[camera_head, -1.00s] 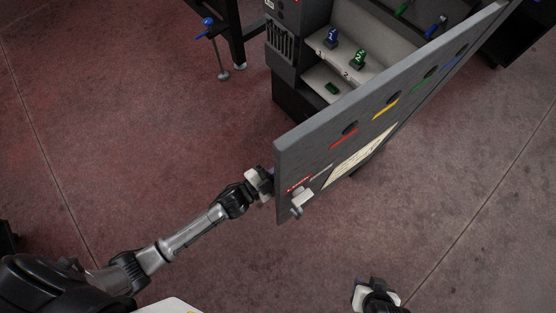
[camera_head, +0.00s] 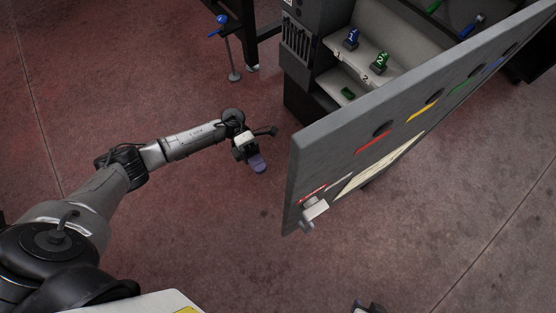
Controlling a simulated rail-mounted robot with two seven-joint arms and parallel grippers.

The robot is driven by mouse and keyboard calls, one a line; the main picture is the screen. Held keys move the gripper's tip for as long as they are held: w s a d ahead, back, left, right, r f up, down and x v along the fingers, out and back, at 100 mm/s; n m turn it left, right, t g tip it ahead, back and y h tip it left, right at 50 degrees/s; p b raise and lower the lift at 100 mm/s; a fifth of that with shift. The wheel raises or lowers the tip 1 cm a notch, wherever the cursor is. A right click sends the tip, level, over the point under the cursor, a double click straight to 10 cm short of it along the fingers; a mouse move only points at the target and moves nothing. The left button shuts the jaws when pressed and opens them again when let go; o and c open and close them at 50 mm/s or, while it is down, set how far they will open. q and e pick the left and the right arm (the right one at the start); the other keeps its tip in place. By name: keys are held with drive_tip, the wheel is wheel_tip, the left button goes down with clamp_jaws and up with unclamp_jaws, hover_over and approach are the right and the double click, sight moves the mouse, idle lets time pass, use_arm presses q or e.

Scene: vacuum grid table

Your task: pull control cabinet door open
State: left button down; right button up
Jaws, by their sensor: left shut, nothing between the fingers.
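The control cabinet (camera_head: 304,62) stands at the top with its shelves exposed. Its grey door (camera_head: 345,125) is swung wide open toward me and runs from the middle of the view to the upper right. The door handle (camera_head: 314,212) is at the near lower corner of the door. My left gripper (camera_head: 258,163) is shut and empty, to the left of the door's near edge and apart from it. Only the top of my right gripper (camera_head: 368,307) shows at the bottom edge; its fingers are too cut off to read.
Inside the cabinet are a blue numbered item (camera_head: 352,38) and a green one (camera_head: 379,62) on a pale shelf. A dark table leg with a blue-topped clamp (camera_head: 222,20) stands at the upper left. The reddish floor left of the door is clear.

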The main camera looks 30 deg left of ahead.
use_arm(q)
drive_tip(key=x, duration=1.3)
drive_tip(key=shift+s+d, duration=0.15)
drive_tip(key=shift+d, duration=0.15)
use_arm(e)
drive_tip(key=shift+r, duration=0.1)
